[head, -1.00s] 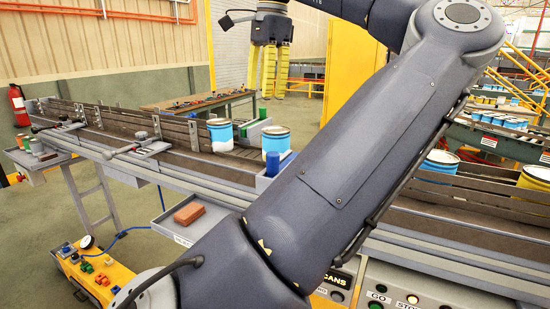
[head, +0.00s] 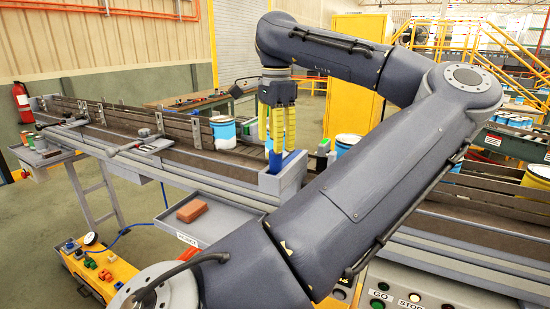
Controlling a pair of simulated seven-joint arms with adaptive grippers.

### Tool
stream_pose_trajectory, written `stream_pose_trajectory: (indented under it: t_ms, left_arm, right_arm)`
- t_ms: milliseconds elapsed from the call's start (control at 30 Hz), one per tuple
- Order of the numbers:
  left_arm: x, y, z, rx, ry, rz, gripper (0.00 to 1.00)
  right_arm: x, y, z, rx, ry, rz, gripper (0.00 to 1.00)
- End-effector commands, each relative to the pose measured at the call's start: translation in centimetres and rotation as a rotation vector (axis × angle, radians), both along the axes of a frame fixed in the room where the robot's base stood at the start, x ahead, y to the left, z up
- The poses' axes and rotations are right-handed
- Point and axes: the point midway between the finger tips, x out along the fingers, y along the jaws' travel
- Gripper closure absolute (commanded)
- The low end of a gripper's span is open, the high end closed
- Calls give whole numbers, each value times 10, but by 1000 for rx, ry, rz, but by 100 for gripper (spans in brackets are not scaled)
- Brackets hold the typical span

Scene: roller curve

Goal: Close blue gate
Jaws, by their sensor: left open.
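My left gripper (head: 277,132), with yellow fingers pointing down, hangs over the near side of the conveyor, open. Below and between its fingers are blue upright parts (head: 276,164) at a grey housing (head: 284,182) on the near conveyor edge; I take these for the blue gate. Whether the fingers touch the blue parts cannot be told. The fingers hide part of the belt behind them. A blue-and-white can (head: 223,131) stands on the belt to the left of the gripper. Another can (head: 346,143) stands to the right, partly hidden by my arm. My right gripper is not in view.
A grey tray (head: 222,222) with a red brick (head: 194,210) juts out from the conveyor's near side. A control panel with GO and STOP buttons (head: 414,297) is at the lower right. A yellow cabinet (head: 352,103) stands behind. My arm covers much of the middle.

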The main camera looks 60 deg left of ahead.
Motion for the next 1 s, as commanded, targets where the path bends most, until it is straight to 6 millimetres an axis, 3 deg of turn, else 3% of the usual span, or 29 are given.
stream_pose_trajectory:
  t_ms: [200,400,867,1000]
  left_arm:
    - [0,1,-29,0,2,0,47]
    - [0,1,-42,0,2,0,47]
    - [0,1,-47,1,0,0,48]
    - [0,1,-46,1,0,0,64]
  right_arm:
    - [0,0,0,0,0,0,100]
    - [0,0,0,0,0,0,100]
    - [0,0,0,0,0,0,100]
    - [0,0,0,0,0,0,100]
